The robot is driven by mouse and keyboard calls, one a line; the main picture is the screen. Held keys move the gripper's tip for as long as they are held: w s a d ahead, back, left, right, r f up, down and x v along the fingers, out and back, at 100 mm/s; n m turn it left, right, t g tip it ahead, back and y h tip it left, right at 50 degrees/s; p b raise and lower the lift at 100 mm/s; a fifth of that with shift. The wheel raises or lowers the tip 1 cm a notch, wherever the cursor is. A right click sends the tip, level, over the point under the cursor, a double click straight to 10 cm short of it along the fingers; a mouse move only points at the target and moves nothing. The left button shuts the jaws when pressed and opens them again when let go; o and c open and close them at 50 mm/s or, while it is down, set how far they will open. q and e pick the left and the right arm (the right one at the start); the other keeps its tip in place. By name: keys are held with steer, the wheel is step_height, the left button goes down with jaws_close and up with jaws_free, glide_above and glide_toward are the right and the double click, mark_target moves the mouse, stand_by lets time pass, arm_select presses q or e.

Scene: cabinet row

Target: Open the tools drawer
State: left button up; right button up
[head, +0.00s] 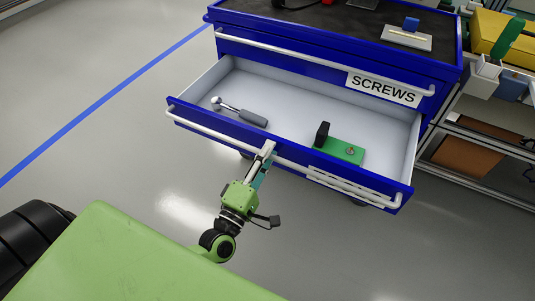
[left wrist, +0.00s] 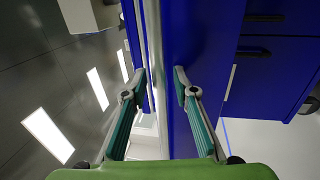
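In the head view, a blue cabinet drawer (head: 290,157) stands pulled out. Its grey inside holds a ratchet-like tool (head: 240,112) and a green board with a black block (head: 340,147). A light bar handle (head: 215,139) runs along its front. A pale label on the front's right part is too slanted to read. My left gripper (head: 266,150) is at the middle of this handle. In the left wrist view, its fingers (left wrist: 160,78) stand apart on either side of the bar, with a gap visible between them. My right gripper is not in view.
A closed drawer above bears a SCREWS label (head: 383,88) and a long handle. The dark cabinet top (head: 330,18) carries small items. A shelf (head: 480,150) with parts stands at the right. Grey floor with a blue line (head: 100,105) is clear at the left.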

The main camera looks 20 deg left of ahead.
arm_select(q)
steer(key=shift+s, duration=0.1)
steer(key=s+f, duration=0.2)
steer(key=s, duration=0.9)
steer(key=shift+s+a+f, duration=0.15)
steer(key=shift+s+a, duration=0.05)
steer(key=shift+s, duration=0.1)
